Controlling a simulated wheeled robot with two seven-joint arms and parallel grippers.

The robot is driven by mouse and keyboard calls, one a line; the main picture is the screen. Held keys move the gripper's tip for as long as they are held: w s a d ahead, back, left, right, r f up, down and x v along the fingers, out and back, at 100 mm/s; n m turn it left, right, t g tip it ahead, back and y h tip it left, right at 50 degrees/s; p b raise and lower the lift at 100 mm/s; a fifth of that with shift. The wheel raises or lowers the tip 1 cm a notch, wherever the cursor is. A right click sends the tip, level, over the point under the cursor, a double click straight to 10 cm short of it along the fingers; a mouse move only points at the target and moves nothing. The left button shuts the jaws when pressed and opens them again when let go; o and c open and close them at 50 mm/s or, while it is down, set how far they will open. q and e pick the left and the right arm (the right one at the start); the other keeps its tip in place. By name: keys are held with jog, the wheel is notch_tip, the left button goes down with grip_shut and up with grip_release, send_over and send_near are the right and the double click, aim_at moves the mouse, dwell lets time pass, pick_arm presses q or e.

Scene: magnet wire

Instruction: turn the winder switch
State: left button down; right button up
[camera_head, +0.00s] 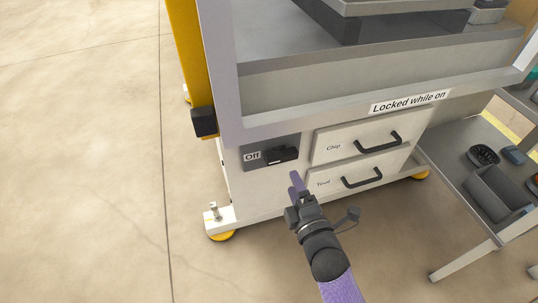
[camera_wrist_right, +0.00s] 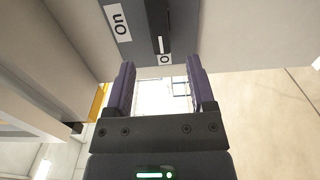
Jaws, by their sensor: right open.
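The winder switch (camera_head: 282,155) is a black bar-shaped knob on a grey panel at the lower left of the machine front. It lies roughly crosswise, with an "Off" label (camera_head: 251,155) at its left. In the right wrist view the dark switch (camera_wrist_right: 158,22) stands lengthwise ahead of the fingers, with a white mark on its near end. An "On" label (camera_wrist_right: 118,20) is beside it, and a partly hidden label sits at the marked end. My right gripper (camera_head: 297,180) is just below the switch, apart from it. Its purple fingers (camera_wrist_right: 161,80) are open and empty. My left gripper is not in view.
Two drawers with black handles, "Chip" (camera_head: 333,147) and "Tool" (camera_head: 323,183), are right of the switch. A ledge labelled "Locked while on" (camera_head: 409,102) overhangs them. A grey side table (camera_head: 448,160) with bins stands at right. The floor at left is clear.

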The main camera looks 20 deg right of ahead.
aim_at(283, 160)
jog(key=w+b, duration=0.3)
jog(key=w, duration=0.4)
jog(key=shift+f, duration=0.2)
jog(key=shift+w+r+b, duration=0.2)
jog(key=shift+w+b, duration=0.1)
jog(key=shift+w, duration=0.25)
jog(key=shift+c, duration=0.3)
jog(key=c, duration=0.7)
grip_shut()
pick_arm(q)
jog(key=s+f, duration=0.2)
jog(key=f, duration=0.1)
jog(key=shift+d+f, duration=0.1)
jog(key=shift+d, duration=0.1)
